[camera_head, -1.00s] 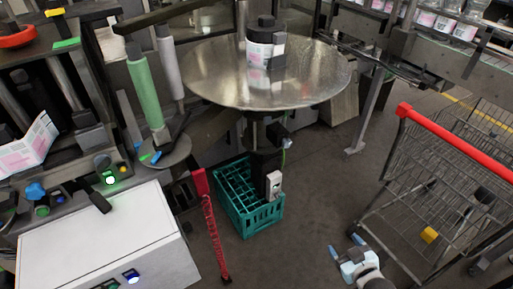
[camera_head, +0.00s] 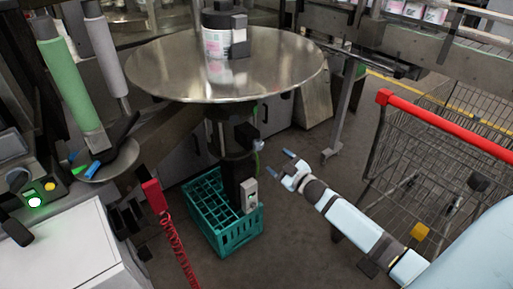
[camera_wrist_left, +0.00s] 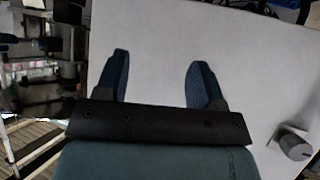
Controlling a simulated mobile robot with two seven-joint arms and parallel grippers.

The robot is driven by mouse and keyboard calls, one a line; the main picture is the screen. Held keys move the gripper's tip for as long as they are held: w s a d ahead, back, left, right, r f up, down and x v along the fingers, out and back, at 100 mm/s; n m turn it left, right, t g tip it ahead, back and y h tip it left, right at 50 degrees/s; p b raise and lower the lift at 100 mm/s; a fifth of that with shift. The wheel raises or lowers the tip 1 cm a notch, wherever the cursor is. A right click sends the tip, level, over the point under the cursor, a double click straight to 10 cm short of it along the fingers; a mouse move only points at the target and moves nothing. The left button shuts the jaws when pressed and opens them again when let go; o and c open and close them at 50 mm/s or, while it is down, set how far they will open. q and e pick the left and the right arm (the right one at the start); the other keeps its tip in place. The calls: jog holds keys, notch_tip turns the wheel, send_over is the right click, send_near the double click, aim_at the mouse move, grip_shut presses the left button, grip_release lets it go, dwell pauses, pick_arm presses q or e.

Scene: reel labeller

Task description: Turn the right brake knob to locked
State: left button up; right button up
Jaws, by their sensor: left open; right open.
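No knob is clearly marked as the right brake knob, and I cannot tell which one it is. A blue knob-like part (camera_head: 94,170) sits at the grey disc (camera_head: 110,165) below the green roll at left. A dark round knob (camera_head: 18,179) is on the panel at the left edge. In the left wrist view, a grey knob-like part (camera_wrist_left: 293,143) stands on a pale surface at lower right. My left gripper (camera_wrist_left: 157,75) is open and empty over that surface; the head view does not show it. My right gripper (camera_head: 281,159) is open and empty, right of the turntable column, far from these knobs.
A round metal turntable (camera_head: 280,75) carries a labelled container (camera_head: 215,42). A teal crate (camera_head: 235,235) stands below it. A red-handled cart (camera_head: 440,125) is at right. A white cabinet (camera_head: 70,255) fills the lower left.

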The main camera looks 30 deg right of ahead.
aim_at(260, 146)
jog(key=w, duration=1)
jog(key=shift+w+a+b, duration=0.3)
jog(key=shift+a+b, duration=0.1)
jog(key=c, duration=0.9)
